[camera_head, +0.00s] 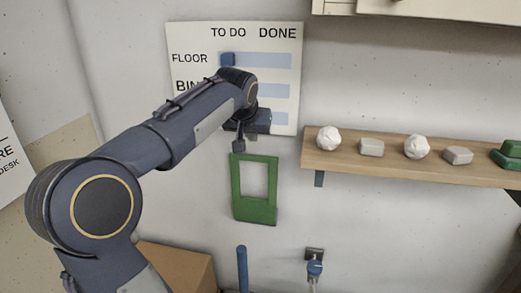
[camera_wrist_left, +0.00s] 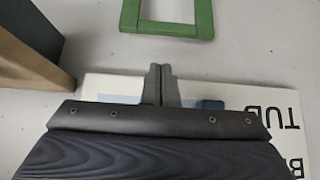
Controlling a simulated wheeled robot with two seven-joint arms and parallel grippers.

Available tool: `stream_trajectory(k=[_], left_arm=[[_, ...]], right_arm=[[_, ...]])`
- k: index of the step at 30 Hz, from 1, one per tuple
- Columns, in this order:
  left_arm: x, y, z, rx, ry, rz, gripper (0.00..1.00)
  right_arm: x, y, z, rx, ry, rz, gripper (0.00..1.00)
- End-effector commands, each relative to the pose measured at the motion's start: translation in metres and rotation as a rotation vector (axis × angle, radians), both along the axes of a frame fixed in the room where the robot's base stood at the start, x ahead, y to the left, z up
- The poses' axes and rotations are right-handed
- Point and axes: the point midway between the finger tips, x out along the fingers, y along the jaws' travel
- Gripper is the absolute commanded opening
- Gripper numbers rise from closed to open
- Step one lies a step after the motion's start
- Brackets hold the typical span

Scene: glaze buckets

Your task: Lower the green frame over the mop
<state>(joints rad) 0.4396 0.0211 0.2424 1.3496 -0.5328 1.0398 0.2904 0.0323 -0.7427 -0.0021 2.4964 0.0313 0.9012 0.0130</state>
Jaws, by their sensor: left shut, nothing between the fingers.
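The green frame (camera_head: 275,190), a rectangle with an open middle, is upright against the wall below the board. Part of it shows at the top of the left wrist view (camera_wrist_left: 168,29). My left gripper (camera_head: 239,146) is at the board's lower edge, just above the frame in the picture. In the left wrist view its fingers (camera_wrist_left: 161,84) are shut, empty and apart from the frame. Below the frame are a blue pole (camera_head: 242,268) and a blue-topped thing (camera_head: 314,269) at a wall bracket; I cannot tell which is the mop. The lower ends are cut off.
A white TO DO / DONE board (camera_head: 200,40) with a blue marker (camera_head: 227,59) is on the wall behind my arm. A wooden shelf (camera_head: 400,170) at right holds white lumps, grey blocks and a green item. A brown box (camera_head: 178,266) stands lower left.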

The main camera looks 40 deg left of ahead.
Motion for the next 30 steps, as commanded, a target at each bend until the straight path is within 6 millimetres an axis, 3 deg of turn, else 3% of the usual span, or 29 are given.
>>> stream_trajectory(k=[10,22,30], left_arm=[[0.004,0.002,-0.007,-0.002,0.003,-0.001,0.0],[0.041,0.022,-0.061,-0.003,0.004,-0.001,0.0],[0.054,0.029,-0.077,-0.001,0.0,-0.002,0.0]], right_arm=[[0.0,0.0,0.0,0.0,0.0,0.0,1.0],[0.0,0.0,0.003,0.0,0.0,0.0,1.0],[0.0,0.0,0.004,0.0,0.0,0.0,1.0]])
